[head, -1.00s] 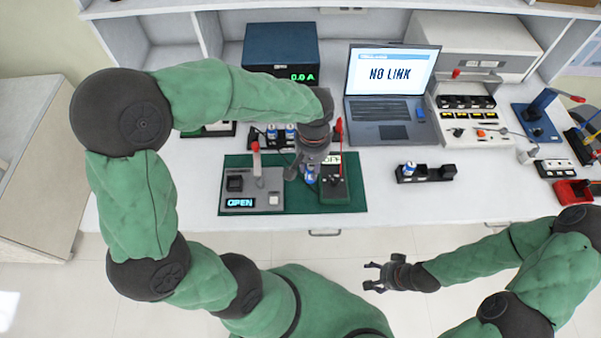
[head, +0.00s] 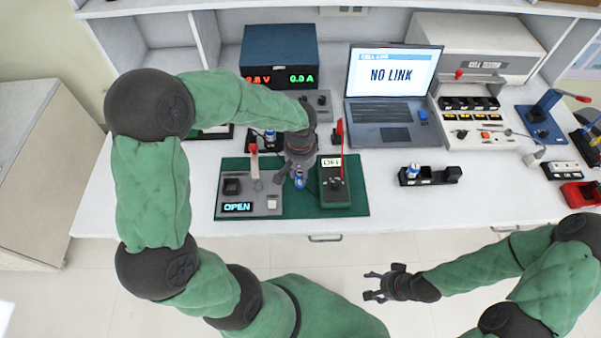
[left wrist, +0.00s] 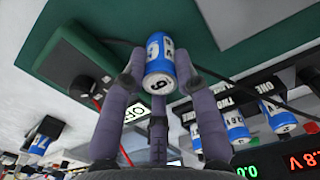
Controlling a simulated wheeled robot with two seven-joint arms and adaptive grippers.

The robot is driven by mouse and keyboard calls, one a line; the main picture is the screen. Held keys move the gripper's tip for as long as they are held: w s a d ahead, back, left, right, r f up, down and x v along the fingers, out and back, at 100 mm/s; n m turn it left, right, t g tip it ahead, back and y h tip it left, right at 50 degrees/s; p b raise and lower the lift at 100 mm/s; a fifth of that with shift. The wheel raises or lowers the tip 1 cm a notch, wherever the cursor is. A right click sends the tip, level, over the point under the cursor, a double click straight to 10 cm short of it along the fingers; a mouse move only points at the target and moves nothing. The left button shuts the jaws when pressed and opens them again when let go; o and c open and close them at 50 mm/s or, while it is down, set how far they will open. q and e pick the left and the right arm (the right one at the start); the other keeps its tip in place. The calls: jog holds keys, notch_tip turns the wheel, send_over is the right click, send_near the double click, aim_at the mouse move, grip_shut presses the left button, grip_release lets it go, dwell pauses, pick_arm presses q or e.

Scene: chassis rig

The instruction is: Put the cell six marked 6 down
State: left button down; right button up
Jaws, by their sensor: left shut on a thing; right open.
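A blue and white cell marked 6 (head: 299,181) is held in my left gripper (head: 297,172) over the green mat, between the grey OPEN fixture and the green-cased meter. In the left wrist view the cell (left wrist: 160,66) sits between the purple-grey fingers, with the 6 on its white end. I cannot tell whether its far end touches the mat. My right gripper (head: 378,287) is open and empty in front of the bench, away from the cells.
The grey fixture (head: 237,207) and green-cased meter (head: 336,197) stand on the green mat (head: 298,208). More cells stand in a rack (left wrist: 213,103) behind. A black holder (head: 436,175) with one blue cell (head: 413,169) is right of the mat. The laptop (head: 384,135) reads NO LINK.

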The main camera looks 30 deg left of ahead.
aim_at(301, 173)
pick_arm(q)
jog(key=shift+f, duration=0.1)
jog(key=c, duration=0.9)
grip_release()
jog(key=shift+c, duration=0.2)
notch_tip(301, 173, up, 12)
jog(key=p, duration=0.4)
